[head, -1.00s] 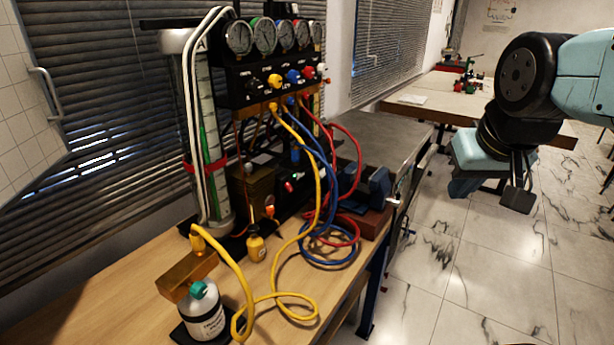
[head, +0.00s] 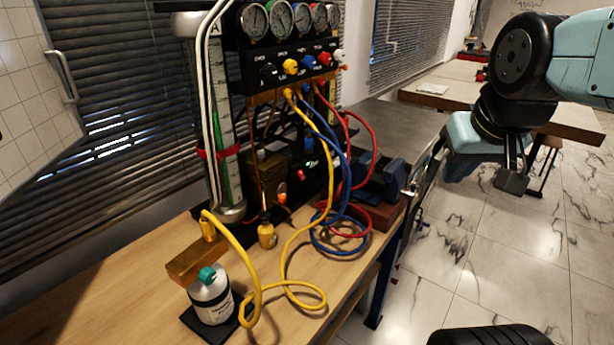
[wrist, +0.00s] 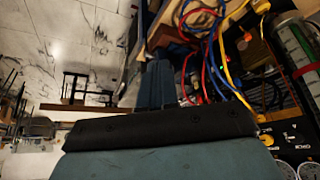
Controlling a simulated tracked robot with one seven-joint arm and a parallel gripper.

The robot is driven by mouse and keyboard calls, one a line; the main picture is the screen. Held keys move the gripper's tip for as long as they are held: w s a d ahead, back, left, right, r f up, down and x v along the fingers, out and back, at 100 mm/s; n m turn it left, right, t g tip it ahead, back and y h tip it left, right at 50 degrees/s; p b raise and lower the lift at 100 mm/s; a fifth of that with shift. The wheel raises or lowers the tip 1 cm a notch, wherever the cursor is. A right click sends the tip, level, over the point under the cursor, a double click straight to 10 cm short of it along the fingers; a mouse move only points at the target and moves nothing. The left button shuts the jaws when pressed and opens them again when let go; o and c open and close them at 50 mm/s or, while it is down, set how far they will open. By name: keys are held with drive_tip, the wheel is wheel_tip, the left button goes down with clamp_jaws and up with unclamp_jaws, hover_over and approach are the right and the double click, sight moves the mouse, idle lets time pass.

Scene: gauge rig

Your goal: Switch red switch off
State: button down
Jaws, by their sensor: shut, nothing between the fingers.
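The gauge rig (head: 275,70) stands on the wooden bench at the left of the head view, with a row of gauges above several coloured knobs. A small red-lit switch (head: 300,175) shows on a dark box (head: 312,163) low on the rig, behind the yellow hose. In the wrist view small red and green spots show near the hoses, too small to tell apart. My gripper (head: 514,180) hangs at the right of the head view, shut and empty, out over the floor and well apart from the rig.
Yellow, blue and red hoses (head: 327,130) loop in front of the box. A blue vise (head: 380,178) sits at the bench's right edge. Open tiled floor lies right of the bench.

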sight(301, 176)
drive_tip(key=w+f+n+t+h, duration=0.1)
drive_tip(key=w+f+n+t, duration=0.1)
drive_tip(key=w, duration=0.9)
drive_tip(key=w+f+n+t+h, duration=0.1)
drive_tip(key=w+f+n+t, duration=0.15)
drive_tip(key=w, duration=0.85)
drive_tip(key=w+a+f+n+g+y, duration=0.1)
drive_tip(key=w+a+f+n+y, duration=0.1)
drive_tip(key=a+f+y, duration=0.3)
drive_tip(key=w+a+f+n+g+y, duration=0.2)
drive_tip(key=w+a+f+n+y, duration=0.1)
drive_tip(key=a, duration=0.5)
wheel_tip(301, 176, down, 3)
drive_tip(key=n+y, duration=0.1)
drive_tip(key=y, duration=0.1)
drive_tip(key=shift+f+y, duration=0.15)
drive_tip(key=shift+y, duration=0.15)
drive_tip(key=shift+w+g, duration=0.1)
drive_tip(key=shift+g, duration=0.15)
drive_tip(key=x, duration=1.4)
